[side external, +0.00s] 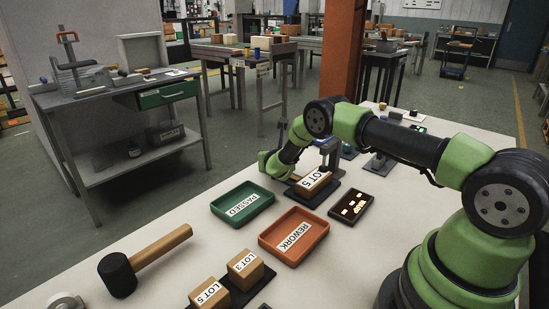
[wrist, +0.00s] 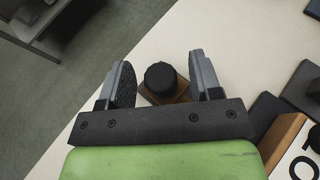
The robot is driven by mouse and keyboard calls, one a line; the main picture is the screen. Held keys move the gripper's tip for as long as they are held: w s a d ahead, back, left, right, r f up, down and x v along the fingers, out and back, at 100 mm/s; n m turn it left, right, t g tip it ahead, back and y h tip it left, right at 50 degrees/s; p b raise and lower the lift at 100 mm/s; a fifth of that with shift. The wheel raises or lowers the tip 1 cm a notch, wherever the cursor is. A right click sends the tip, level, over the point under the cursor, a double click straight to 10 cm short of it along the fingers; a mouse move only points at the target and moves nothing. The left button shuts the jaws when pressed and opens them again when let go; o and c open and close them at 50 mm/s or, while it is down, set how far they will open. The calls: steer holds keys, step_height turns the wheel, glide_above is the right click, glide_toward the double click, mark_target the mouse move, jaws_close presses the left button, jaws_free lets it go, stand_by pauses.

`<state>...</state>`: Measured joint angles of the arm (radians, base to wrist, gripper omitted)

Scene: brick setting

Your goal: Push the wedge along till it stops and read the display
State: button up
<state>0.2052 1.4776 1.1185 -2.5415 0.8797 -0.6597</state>
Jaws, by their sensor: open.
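In the wrist view, a wooden piece with a round black knob (wrist: 161,80), seemingly the wedge, lies between the two fingers of my gripper (wrist: 161,62). The fingers are spread on either side of it, with gaps visible; I cannot tell about contact. In the side view my green wrist hides the fingers and most of the wedge area. A LOT 5 brick (side external: 314,181) sits on a dark fixture to the right of my wrist; part of it shows in the wrist view (wrist: 294,150).
A green PASSED tray (side external: 228,217) and an orange REWORK tray (side external: 272,254) stand in front. LOT 3 (side external: 245,268) and LOT 5 (side external: 209,295) bricks stand on a dark strip. A mallet (side external: 146,259) lies at left. White table is clear between them.

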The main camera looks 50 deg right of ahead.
steer(key=shift+w+d, duration=0.1)
steer(key=shift+d, duration=0.05)
steer(key=c, duration=0.8)
steer(key=shift+o, duration=0.2)
steer(key=shift+s+f, duration=0.1)
steer(key=shift+s, duration=1.45)
steer(key=shift+d, duration=0.1)
steer(key=o, duration=0.8)
steer(key=shift+c, duration=0.2)
steer(key=v, duration=1)
steer(key=shift+w, duration=0.1)
